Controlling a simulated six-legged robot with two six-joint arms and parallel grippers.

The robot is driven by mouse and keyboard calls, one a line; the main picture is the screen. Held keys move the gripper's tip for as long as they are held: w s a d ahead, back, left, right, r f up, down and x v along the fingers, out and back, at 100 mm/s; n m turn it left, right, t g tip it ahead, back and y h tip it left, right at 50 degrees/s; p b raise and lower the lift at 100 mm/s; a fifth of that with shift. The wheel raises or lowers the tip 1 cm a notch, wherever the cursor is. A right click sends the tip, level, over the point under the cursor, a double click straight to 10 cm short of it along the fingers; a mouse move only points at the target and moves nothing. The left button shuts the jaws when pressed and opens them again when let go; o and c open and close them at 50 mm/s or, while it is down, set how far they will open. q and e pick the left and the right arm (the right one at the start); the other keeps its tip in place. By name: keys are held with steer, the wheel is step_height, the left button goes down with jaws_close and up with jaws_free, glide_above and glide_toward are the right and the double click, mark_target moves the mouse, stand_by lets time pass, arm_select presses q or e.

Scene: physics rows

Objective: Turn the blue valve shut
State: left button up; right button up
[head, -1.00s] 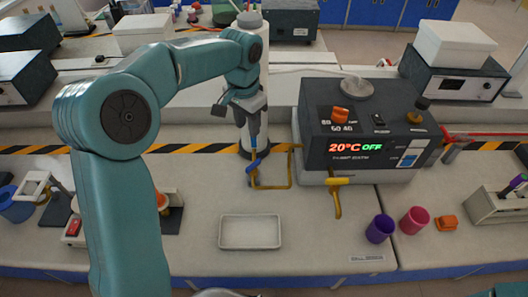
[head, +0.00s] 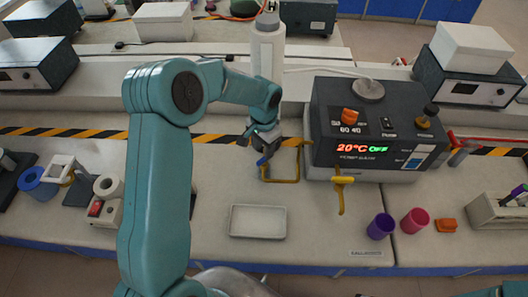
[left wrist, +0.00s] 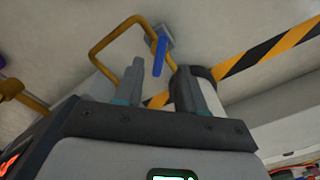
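The blue valve handle (head: 262,161) sits on the yellow pipe (head: 282,180) in front of the white column. In the left wrist view the blue handle (left wrist: 160,52) shows as a narrow upright bar, with the yellow pipe (left wrist: 98,52) beside it. My left gripper (head: 262,149) is just above the handle in the head view. In the left wrist view its two fingers (left wrist: 160,72) are apart, with the handle's lower end showing in the gap between them. Whether a finger touches the handle cannot be told. My right gripper is not in view.
The grey heating unit (head: 385,170) reading 20°C OFF stands right of the pipe, with a yellow valve (head: 341,190) at its front. A white tray (head: 258,235) lies in front. Purple (head: 380,227) and pink (head: 414,221) cups stand at the right.

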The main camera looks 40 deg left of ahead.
mark_target(264, 160)
arm_select(q)
step_height(264, 160, down, 3)
steer(key=shift+w+r, duration=0.1)
steer(key=shift+f, duration=0.55)
steer(key=shift+d, duration=0.1)
jaws_close()
